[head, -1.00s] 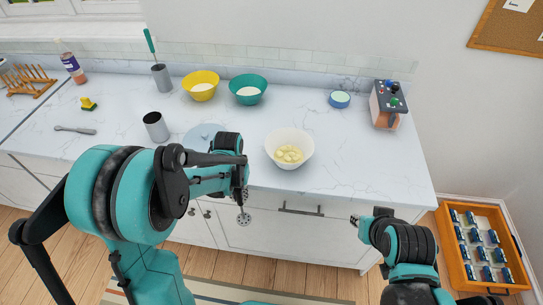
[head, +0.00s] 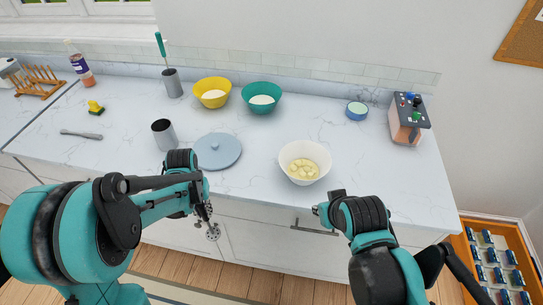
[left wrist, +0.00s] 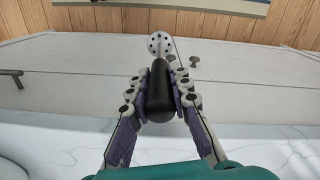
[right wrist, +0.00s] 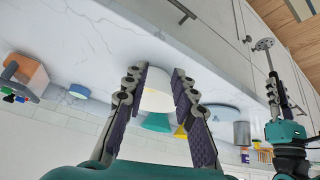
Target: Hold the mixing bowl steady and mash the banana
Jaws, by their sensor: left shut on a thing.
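The white mixing bowl (head: 287,172) stands upright near the counter's front edge, with pale yellow banana pieces (head: 304,169) inside. My left gripper (head: 204,196) is shut on the black handle of a masher (left wrist: 159,92). The masher's perforated round head (head: 213,232) hangs in front of the cabinets, left of and below the bowl. My right gripper (head: 318,210) is just in front of the counter, close to the bowl's front right. In the right wrist view its fingers (right wrist: 158,78) are spread, with the bowl (right wrist: 157,95) seen between them; contact is not clear.
A grey-blue lid (head: 218,150) lies left of the bowl. A grey cup (head: 163,134) stands beyond it. Yellow (head: 212,97) and green (head: 261,103) bowls stand behind. A small blue dish (head: 357,111) and a boxy appliance (head: 407,120) are at back right.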

